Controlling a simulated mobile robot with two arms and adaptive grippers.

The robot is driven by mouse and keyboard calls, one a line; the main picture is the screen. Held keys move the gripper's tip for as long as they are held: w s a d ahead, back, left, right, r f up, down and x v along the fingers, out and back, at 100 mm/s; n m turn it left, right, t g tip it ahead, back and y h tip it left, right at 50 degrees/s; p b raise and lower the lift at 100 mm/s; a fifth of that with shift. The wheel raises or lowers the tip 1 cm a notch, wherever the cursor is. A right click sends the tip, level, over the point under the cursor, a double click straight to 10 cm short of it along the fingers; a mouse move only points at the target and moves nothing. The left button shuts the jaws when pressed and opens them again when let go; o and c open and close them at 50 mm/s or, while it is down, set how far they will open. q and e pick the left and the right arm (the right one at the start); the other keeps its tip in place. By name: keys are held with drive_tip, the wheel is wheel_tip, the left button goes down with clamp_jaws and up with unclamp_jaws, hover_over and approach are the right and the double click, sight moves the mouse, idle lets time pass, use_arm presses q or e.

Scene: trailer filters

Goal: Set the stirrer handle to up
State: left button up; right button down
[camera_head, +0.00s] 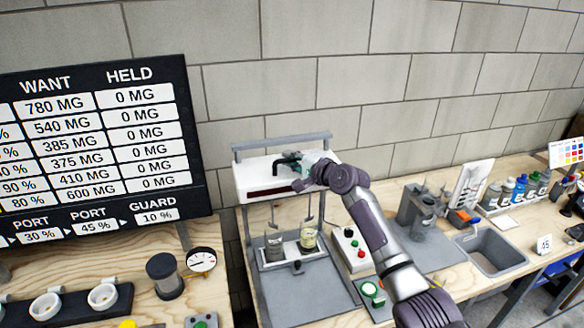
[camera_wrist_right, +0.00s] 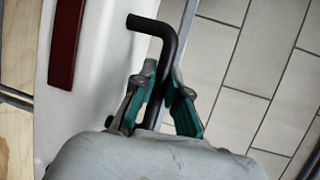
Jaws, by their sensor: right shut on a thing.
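The stirrer (camera_head: 262,178) is a white housing with a dark red strip, held on a grey frame above two beakers. Its handle (camera_head: 284,160) is a black bent bar at the housing's front. In the right wrist view the handle (camera_wrist_right: 154,25) comes out of the white housing (camera_wrist_right: 112,50), bends, and runs down between the fingers. My right gripper (camera_head: 300,168) has green-padded fingers and is shut on the handle; it also shows in the right wrist view (camera_wrist_right: 163,95). The gripper and wrist hide part of the handle in the head view. My left gripper is not in view.
Two beakers (camera_head: 308,239) stand on a tray under the stirrer, with stirring rods above them. A control box with buttons (camera_head: 351,246) is to their right. A dark board (camera_head: 95,145) stands at left. A sink (camera_head: 492,250) and bottles are at right.

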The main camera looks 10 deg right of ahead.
drive_tip(key=shift+d+r, duration=0.1)
drive_tip(key=shift+r, duration=0.35)
drive_tip(key=c, duration=1.4)
unclamp_jaws()
drive_tip(key=shift+r, duration=0.1)
drive_tip(key=shift+o, duration=1.1)
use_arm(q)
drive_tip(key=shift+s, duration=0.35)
use_arm(e)
drive_tip(key=shift+f, duration=0.2)
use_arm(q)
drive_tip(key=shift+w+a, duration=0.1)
use_arm(e)
drive_tip(key=shift+s, duration=0.1)
drive_tip(key=shift+s+d, duration=0.15)
drive_tip(key=shift+s, duration=0.05)
drive_tip(key=v, duration=1.1)
drive_tip(key=shift+s, duration=0.2)
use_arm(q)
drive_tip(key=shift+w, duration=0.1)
use_arm(e)
drive_tip(key=shift+d, duration=0.1)
